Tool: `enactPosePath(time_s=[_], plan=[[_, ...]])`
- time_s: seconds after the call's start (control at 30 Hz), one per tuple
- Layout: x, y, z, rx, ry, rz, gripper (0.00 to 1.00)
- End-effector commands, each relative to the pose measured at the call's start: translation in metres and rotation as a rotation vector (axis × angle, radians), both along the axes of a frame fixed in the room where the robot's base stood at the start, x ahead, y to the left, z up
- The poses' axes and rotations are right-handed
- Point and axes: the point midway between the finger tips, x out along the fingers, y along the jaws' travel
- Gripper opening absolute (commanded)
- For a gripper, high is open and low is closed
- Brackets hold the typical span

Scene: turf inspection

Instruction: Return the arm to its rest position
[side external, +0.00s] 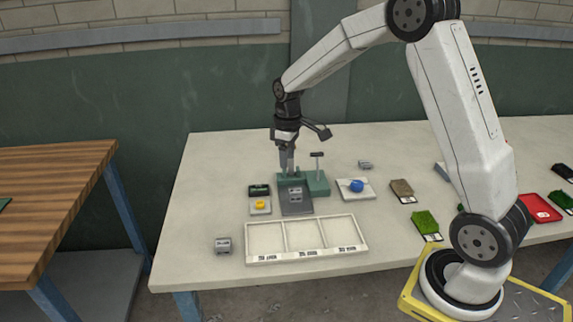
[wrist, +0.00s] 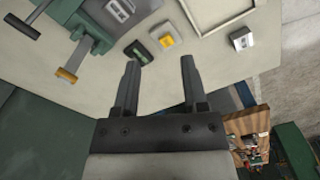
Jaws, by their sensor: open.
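My gripper (side external: 287,160) hangs fingers-down at the far left part of the pale table (side external: 225,165), close to a green fixture (side external: 318,184) with an upright T-shaped handle. In the side view the fingers overlap the fixture, so I cannot tell the exact gap. In the wrist view my gripper (wrist: 158,75) shows two dark fingers spread apart with nothing between them. The arm reaches out from its yellow-edged base at the right.
A three-compartment white tray (side external: 306,257) lies at the front. A yellow button box (side external: 260,205), a dark display (side external: 259,190) and a grey block (side external: 223,245) sit at left. A blue knob (side external: 356,185) and turf samples (side external: 425,222) lie right. A wooden bench (side external: 45,200) stands left.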

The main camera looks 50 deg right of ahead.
Motion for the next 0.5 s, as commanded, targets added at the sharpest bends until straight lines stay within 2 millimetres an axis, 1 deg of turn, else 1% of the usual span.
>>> enactPosePath(time_s=[0.03, 0.2, 0.37, 0.5], plan=[[-0.008, 0.010, 0.001, -0.004, -0.013, -0.013, 0.55], [-0.037, 0.036, -0.001, -0.015, -0.055, -0.074, 0.55], [-0.068, 0.058, -0.004, -0.017, -0.098, -0.132, 0.55], [-0.098, 0.076, -0.008, -0.014, -0.136, -0.181, 0.55]])
